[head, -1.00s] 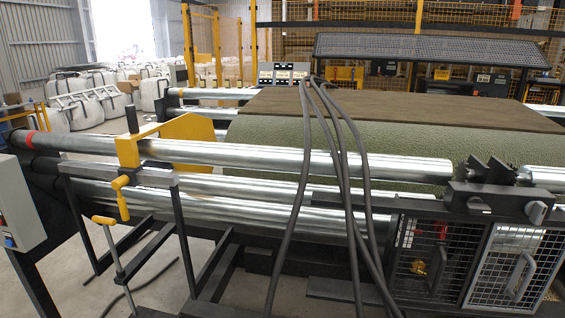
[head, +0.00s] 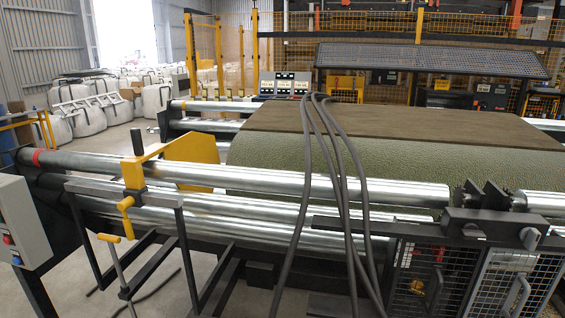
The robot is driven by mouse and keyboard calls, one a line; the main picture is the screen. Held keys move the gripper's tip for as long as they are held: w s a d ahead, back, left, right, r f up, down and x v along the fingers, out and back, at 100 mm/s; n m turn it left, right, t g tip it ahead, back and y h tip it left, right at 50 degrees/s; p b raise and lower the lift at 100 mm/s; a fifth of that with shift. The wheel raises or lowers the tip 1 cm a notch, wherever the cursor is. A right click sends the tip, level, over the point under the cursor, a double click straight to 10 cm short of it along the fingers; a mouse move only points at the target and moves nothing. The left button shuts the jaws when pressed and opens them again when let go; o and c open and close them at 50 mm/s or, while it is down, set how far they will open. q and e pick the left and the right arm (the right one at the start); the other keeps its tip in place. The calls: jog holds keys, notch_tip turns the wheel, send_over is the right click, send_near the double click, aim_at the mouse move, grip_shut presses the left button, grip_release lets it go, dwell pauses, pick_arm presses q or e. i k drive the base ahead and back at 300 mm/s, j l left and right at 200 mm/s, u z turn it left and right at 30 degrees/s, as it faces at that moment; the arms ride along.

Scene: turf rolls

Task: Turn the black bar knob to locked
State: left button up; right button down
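I cannot tell for certain which part is the black bar knob. A short upright black handle (head: 137,142) stands on the yellow bracket (head: 133,172) at the left end of the steel rollers. A grey control box (head: 22,222) at the left edge carries a small red button and a darker part below it, too small to read. Neither gripper shows in the head view.
Long steel rollers (head: 290,182) cross the view in front of a green turf roll (head: 400,160). Black hoses (head: 305,190) hang over them. A mesh cage (head: 425,280) stands at lower right under a black clamp (head: 487,194). White bags (head: 90,105) lie at back left.

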aim_at(470, 231)
jog(key=z, duration=1.3)
